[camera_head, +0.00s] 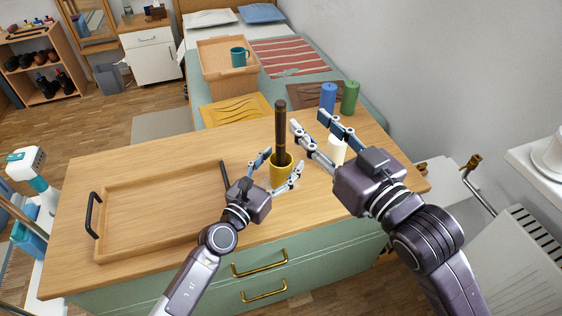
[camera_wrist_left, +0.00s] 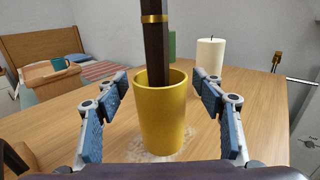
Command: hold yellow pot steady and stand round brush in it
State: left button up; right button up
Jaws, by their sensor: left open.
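The yellow pot (camera_head: 281,175) stands upright on the wooden counter; it also shows in the left wrist view (camera_wrist_left: 160,115). The round brush (camera_head: 280,125) stands nearly upright in the pot; its dark shaft with a gold band shows in the left wrist view (camera_wrist_left: 155,45). Its lower end is hidden inside. My left gripper (camera_head: 283,164) is open, its fingers on either side of the pot, with gaps visible in the wrist view. My right gripper (camera_head: 308,120) is open and empty, just right of the brush and apart from it.
A white candle (camera_head: 337,150) stands right of the pot, partly behind my right gripper. Blue (camera_head: 328,96) and green (camera_head: 350,97) cylinders stand at the counter's back. A wooden tray (camera_head: 150,249) with black handles lies on the left. Drawers below are green with brass handles.

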pick_arm(q)
jog(key=v, duration=1.2)
jog(key=shift+f, duration=0.15)
